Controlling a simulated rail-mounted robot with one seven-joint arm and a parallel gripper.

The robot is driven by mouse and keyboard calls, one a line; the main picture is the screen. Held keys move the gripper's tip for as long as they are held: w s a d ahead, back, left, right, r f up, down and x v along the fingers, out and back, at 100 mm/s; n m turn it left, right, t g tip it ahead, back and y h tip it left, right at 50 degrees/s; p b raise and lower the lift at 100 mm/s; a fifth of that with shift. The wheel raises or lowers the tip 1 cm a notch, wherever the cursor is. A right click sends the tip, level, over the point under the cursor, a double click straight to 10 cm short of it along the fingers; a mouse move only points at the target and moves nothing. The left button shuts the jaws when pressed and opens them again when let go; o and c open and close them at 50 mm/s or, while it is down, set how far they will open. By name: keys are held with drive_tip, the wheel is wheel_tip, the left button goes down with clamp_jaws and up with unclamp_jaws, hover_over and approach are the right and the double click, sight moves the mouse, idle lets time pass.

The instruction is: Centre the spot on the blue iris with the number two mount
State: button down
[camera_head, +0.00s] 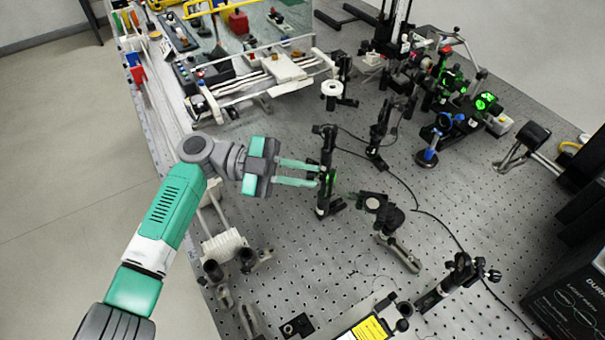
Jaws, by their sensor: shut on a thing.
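A black post mount (328,150) stands upright on the perforated bench, with a small green glow on it. No number is readable, so I cannot tell if it is the number two mount. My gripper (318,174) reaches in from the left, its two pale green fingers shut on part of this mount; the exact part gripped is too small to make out. The blue iris (443,124) stands upper right of the mount, with a round blue base (428,157). Bright green light shows on parts beside it (483,101); whether a spot is centred on the iris cannot be told.
Other black mounts stand close by, one right of the held mount (379,135) and one below right (375,206). Cables cross the bench. A white rail assembly (270,72) is at the upper left. Black boxes (575,285) stand at the right edge. Bare bench lies at centre right.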

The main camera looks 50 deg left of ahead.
drive_tip(key=shift+f+m+b, duration=0.2)
drive_tip(key=shift+m+b, duration=4.35)
drive_tip(key=shift+m, duration=1.65)
drive_tip(key=c, duration=1.4)
unclamp_jaws()
drive_tip(key=shift+r, duration=0.1)
drive_tip(key=shift+o, duration=0.2)
drive_tip(key=p+v, duration=0.1)
drive_tip(key=v, duration=0.7)
drive_tip(key=shift+d, duration=0.15)
